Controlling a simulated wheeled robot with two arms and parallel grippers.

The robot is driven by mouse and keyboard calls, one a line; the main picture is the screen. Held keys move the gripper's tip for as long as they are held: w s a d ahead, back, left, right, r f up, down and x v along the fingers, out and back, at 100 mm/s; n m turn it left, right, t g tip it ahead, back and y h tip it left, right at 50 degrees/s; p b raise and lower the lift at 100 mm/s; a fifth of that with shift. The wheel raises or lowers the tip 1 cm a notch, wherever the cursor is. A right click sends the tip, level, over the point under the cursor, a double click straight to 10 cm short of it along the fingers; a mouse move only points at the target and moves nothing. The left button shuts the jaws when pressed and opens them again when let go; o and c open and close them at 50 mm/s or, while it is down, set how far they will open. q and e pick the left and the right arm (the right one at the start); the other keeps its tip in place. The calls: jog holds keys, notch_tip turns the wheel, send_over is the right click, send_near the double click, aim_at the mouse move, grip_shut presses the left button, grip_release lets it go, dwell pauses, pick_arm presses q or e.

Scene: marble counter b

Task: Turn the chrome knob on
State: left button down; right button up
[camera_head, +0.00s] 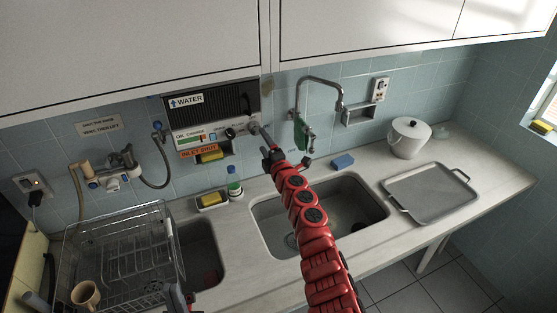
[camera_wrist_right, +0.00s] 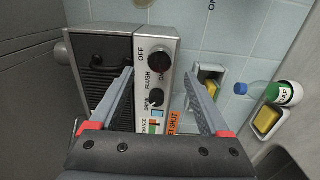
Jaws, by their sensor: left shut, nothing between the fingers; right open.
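The water unit (camera_head: 210,111) hangs on the tiled wall, with a row of small knobs along its lower front strip. In the right wrist view a dark, glossy round knob (camera_wrist_right: 160,58) sits between the OFF and ON marks. Neither looks clearly chrome. My right gripper (camera_wrist_right: 160,77) is open and empty, its fingers spread in front of this strip; I cannot tell if they touch it. In the head view it is at the unit's lower right (camera_head: 258,135). My left gripper (camera_head: 178,296), shut and empty, is low by the dish rack.
A tap (camera_head: 318,80) stands right of the unit. Below are a green-labelled bottle (camera_head: 234,184), a yellow sponge (camera_head: 211,199) and two sinks. A wire dish rack (camera_head: 118,250) is at left. A white pot (camera_head: 408,138) and metal tray (camera_head: 432,191) are at right.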

jog(key=p+v, duration=0.1)
jog(key=v, duration=1)
jog(key=shift+s+p, duration=0.15)
jog(key=shift+p, duration=0.2)
jog(key=shift+f, duration=0.15)
